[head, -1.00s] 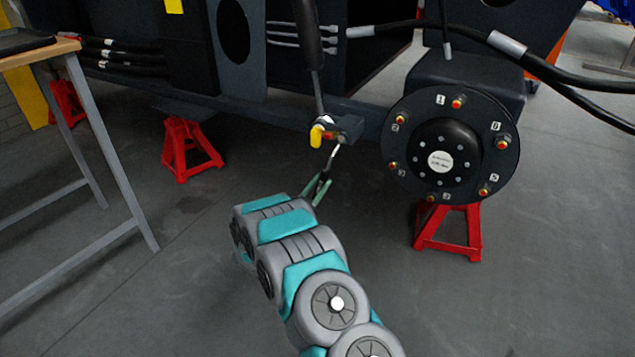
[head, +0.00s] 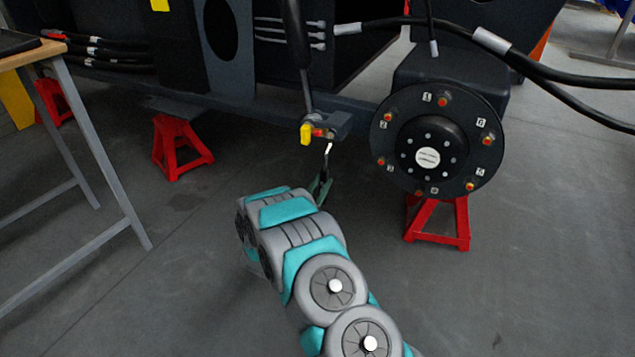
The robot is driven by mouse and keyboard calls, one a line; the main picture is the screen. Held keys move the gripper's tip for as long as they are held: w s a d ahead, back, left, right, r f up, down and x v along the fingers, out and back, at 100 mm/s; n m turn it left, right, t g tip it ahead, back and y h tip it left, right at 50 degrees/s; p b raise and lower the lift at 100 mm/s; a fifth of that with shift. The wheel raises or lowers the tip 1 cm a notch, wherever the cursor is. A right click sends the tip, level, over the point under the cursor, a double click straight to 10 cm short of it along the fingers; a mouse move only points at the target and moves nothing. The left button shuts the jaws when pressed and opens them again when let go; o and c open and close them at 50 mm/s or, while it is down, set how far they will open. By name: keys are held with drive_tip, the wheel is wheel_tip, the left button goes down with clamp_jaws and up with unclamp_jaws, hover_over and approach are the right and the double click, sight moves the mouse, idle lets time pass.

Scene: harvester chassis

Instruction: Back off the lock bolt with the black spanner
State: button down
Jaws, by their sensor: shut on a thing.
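My gripper (head: 320,188) is shut on the handle of a thin spanner (head: 327,161), below the bracket on the chassis. The spanner stands nearly upright, with its bright end up. It looks dark lower down, where the fingers partly hide it. Its upper end is just under a small grey bracket (head: 341,123). A yellow piece (head: 306,134) and a small reddish bolt-like part (head: 319,132) sit at the bracket's left side; I cannot tell which is the lock bolt. I cannot tell whether the spanner touches any of them.
A round black hub (head: 427,156) with several red-tipped studs is on the right, above a red stand (head: 438,223). Another red stand (head: 180,148) is on the left. A table (head: 40,50) edges the left. A dark rod (head: 297,45) comes down above the bracket. Front floor is clear.

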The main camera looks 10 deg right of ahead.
drive_tip(key=shift+s+d+n+t+y+p, duration=0.35)
drive_tip(key=shift+s+d+n, duration=0.1)
drive_tip(key=shift+d+n, duration=0.3)
drive_tip(key=shift+s+d+r+n+y+p, duration=0.1)
drive_tip(key=shift+s+d+n+y+p, duration=0.25)
drive_tip(key=shift+d+n+p, duration=0.35)
drive_tip(key=shift+s+d+r+n+y+p, duration=0.1)
drive_tip(key=shift+s+d+n+p, duration=0.3)
drive_tip(key=shift+n, duration=0.45)
drive_tip(key=shift+s, duration=0.1)
drive_tip(key=shift+s+d+r+n+t+y+p, duration=0.25)
drive_tip(key=shift+s+d+n+p, duration=0.15)
drive_tip(key=shift+d+n+p, duration=0.25)
drive_tip(key=shift+s+d+r+n+t+y+p, duration=0.1)
drive_tip(key=shift+s+d+r+n+y+p, duration=0.25)
drive_tip(key=shift+n+p, duration=0.35)
drive_tip(key=shift+f, duration=0.1)
